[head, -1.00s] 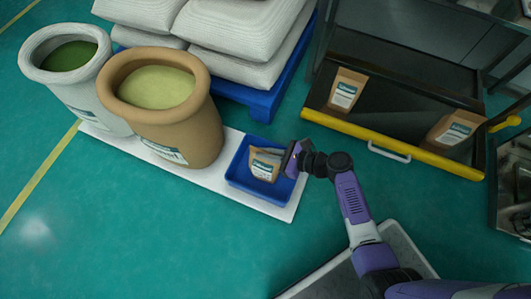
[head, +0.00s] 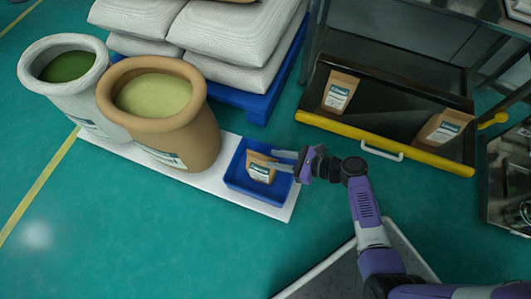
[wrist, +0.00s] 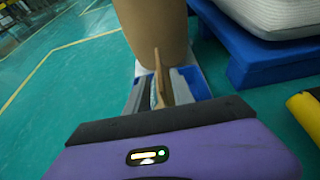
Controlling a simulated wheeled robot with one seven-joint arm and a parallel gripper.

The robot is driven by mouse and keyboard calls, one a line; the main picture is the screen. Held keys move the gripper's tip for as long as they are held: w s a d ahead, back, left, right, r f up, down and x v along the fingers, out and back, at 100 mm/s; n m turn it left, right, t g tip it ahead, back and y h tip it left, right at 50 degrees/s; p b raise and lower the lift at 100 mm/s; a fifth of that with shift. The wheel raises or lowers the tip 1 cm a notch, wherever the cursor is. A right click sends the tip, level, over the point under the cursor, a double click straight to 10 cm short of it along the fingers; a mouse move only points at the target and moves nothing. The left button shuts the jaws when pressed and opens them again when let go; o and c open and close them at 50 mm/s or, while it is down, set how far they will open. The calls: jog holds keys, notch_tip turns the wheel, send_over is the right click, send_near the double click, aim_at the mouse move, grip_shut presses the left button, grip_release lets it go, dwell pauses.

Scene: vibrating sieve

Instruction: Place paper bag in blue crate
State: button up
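The brown paper bag (head: 260,168) with a white and teal label stands inside the blue crate (head: 236,181), leaning slightly. In the wrist view the bag (wrist: 160,80) shows edge-on ahead of my gripper, with part of the crate (wrist: 193,80) around it. My gripper (head: 277,160) is open, its two fingers apart at the bag's right side. Whether a fingertip still touches the bag cannot be told. The crate's far bottom is partly hidden by the bag.
The crate sits at the right end of a white board (head: 283,211), beside a brown sack (head: 205,135) and a white sack (head: 35,65). A blue pallet (head: 262,104) with stacked sacks stands behind. A black tray with a yellow edge (head: 405,150) holds two more paper bags.

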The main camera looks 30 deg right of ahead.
jog(key=p+v, duration=0.2)
jog(key=v, duration=0.4)
jog(key=shift+s+f, duration=0.1)
jog(key=shift+s, duration=0.05)
jog(key=s+a+f+n+g+h, duration=0.1)
jog(key=s+a+n+h, duration=0.15)
jog(key=s+n, duration=0.35)
jog(key=s+a+f+n+g+h, duration=0.15)
jog(key=s+n+h, duration=0.25)
jog(key=s, duration=0.4)
jog(key=s+a+r+n+t, duration=0.1)
jog(key=s+r+n+t, duration=0.2)
jog(key=r+n, duration=0.6)
jog(key=s+a+r+n+t+h, duration=0.1)
jog(key=r+n, duration=0.8)
jog(key=r, duration=1.4)
jog(key=s+t, duration=0.1)
jog(key=t, duration=0.1)
jog(key=shift+s+a+n+t, duration=0.15)
jog(key=shift+s+n+t, duration=0.2)
jog(key=shift+s+n, duration=0.05)
jog(key=shift+r, duration=0.1)
